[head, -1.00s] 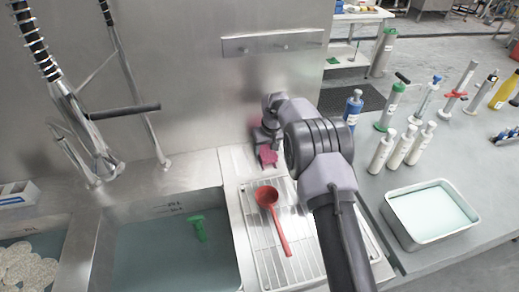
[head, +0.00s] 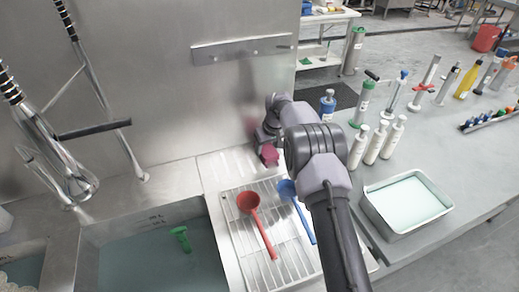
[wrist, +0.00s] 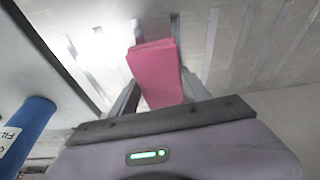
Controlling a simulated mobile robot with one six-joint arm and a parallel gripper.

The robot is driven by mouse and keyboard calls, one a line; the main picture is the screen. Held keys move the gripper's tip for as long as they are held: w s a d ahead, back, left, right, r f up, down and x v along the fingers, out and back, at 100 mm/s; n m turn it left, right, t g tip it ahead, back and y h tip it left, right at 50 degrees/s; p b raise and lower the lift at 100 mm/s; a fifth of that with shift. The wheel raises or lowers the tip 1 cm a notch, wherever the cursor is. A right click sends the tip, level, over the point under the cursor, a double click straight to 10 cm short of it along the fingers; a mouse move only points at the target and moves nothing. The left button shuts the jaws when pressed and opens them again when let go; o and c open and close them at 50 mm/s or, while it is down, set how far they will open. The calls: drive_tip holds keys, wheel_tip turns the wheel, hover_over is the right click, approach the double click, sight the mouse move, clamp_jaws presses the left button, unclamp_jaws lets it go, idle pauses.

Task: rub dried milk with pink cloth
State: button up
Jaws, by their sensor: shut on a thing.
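A folded pink cloth (head: 269,155) is at the end of my arm in the head view, close to the steel back wall. In the wrist view the pink cloth (wrist: 157,72) sits between the two fingers of my gripper (wrist: 158,88), which is shut on it. The cloth is above or near the ribbed drainboard (wrist: 85,30); I cannot tell if it touches. In the head view my wrist hides most of my gripper (head: 268,140). I cannot make out dried milk in either view.
A red ladle (head: 250,205) and a blue ladle (head: 290,190) lie on the drainboard rack (head: 238,235). A water-filled sink (head: 150,255) holds a green tool (head: 181,238). White bottles (head: 376,145) and a tray of pale liquid (head: 372,205) stand right. A blue bottle (wrist: 25,125) is close to my gripper.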

sight(230, 162)
drive_tip(key=shift+w+d, duration=0.25)
drive_tip(key=shift+d, duration=0.65)
drive_tip(key=shift+w+d, duration=0.25)
drive_tip(key=shift+d, duration=0.6)
drive_tip(key=shift+s+a+f+b, duration=0.1)
drive_tip(key=shift+s+a+b, duration=0.1)
drive_tip(key=shift+a, duration=0.5)
drive_tip(key=shift+s+a+b, duration=0.1)
drive_tip(key=shift+s+a, duration=0.05)
drive_tip(key=shift+a, duration=0.5)
drive_tip(key=shift+s+a+b, duration=0.2)
drive_tip(key=shift+s+a, duration=0.35)
drive_tip(key=shift+a, duration=1.35)
drive_tip(key=shift+s+a+b, duration=0.2)
drive_tip(key=shift+s+a, duration=0.35)
drive_tip(key=shift+a, duration=1.35)
drive_tip(key=shift+s+a+b, duration=0.2)
drive_tip(key=shift+s+a, duration=0.35)
drive_tip(key=shift+a, duration=1.35)
drive_tip(key=shift+s+a, duration=0.3)
drive_tip(key=shift+a, duration=0.5)
drive_tip(key=shift+s+a, duration=0.25)
drive_tip(key=shift+a, duration=0.55)
wheel_tip(230, 162, up, 6)
drive_tip(key=p, duration=0.3)
drive_tip(key=shift+w+p, duration=0.1)
drive_tip(key=shift+p, duration=0.2)
